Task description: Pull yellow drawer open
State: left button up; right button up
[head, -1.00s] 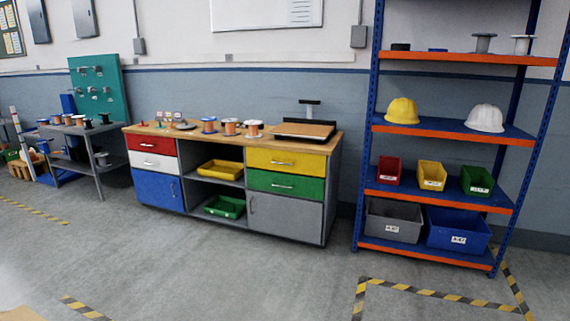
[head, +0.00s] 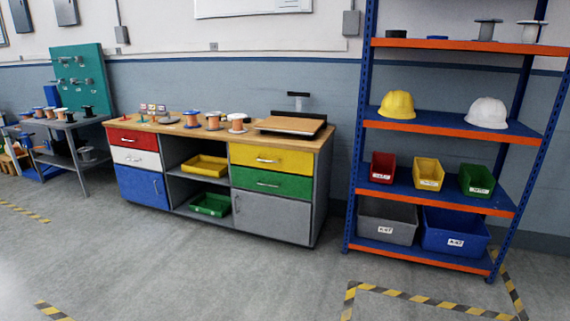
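The yellow drawer (head: 271,158) is the top right drawer of the workbench cabinet (head: 324,175). It looks shut, flush with the front, and has a pale horizontal bar handle (head: 267,160) near its middle. A green drawer (head: 270,183) sits directly below it. Neither of my grippers shows in the head view, so I cannot see where they are or whether they are open.
Spools (head: 237,122) and a flat-topped device (head: 291,124) stand on the worktop. A blue and orange shelf rack (head: 440,130) stands to the right with helmets and bins. A grey side table (head: 75,140) is at left. The floor (head: 190,265) before the cabinet is clear.

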aim_at(283, 159)
jog(key=i+l+z, duration=0.15)
jog(key=i, duration=0.65)
jog(key=i+l+z, duration=0.15)
jog(key=i, duration=0.7)
